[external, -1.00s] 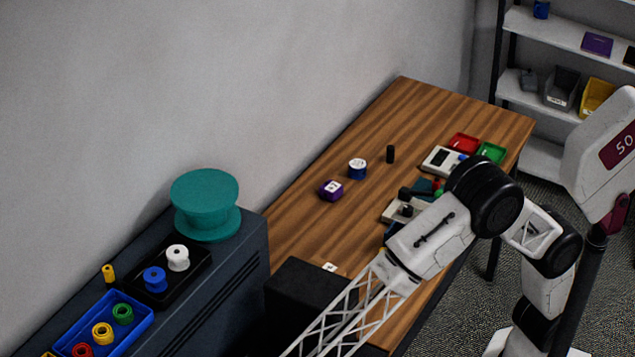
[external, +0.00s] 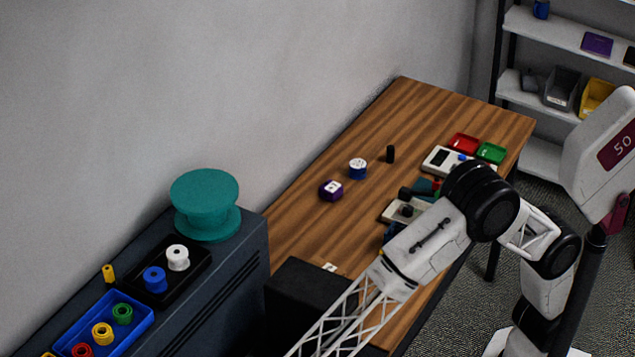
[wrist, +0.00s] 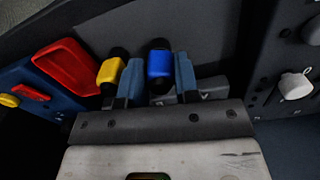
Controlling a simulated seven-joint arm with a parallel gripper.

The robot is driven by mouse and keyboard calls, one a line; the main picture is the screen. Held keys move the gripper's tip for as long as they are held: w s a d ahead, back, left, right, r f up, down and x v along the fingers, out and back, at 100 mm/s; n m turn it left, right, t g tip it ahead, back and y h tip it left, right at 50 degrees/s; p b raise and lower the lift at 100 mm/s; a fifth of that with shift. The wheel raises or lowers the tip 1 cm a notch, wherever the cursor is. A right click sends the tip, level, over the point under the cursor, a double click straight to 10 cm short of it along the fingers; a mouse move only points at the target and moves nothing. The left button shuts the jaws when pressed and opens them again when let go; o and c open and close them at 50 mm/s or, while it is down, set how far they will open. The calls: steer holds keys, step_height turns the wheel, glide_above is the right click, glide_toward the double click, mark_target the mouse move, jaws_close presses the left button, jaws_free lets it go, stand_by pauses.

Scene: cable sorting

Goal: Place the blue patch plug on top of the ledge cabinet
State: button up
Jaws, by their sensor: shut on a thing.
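In the wrist view, a blue plug (wrist: 160,67) with black ends sits between the two blue-grey fingers of my gripper (wrist: 158,80), which is shut on it. A yellow plug (wrist: 111,71) with black ends shows just left of the left finger; whether they touch is unclear. In the external view, a dark blue-grey cabinet (external: 235,278), apparently the ledge cabinet, stands at the lower left. My gripper and the held plug are outside the external view, past its bottom edge.
The cabinet top holds a teal spool (external: 205,205), a black tray (external: 198,268) with white and blue spools, and a blue tray (external: 143,337) with coloured rings. A black box (external: 310,288) stands beside it. In the wrist view, a red tray (wrist: 68,68) lies left and a white knob (wrist: 296,85) right.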

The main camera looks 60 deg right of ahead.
steer(key=shift+f, duration=0.45)
steer(key=o, duration=1.1)
steer(key=shift+r, duration=0.1)
steer(key=shift+r, duration=3.8)
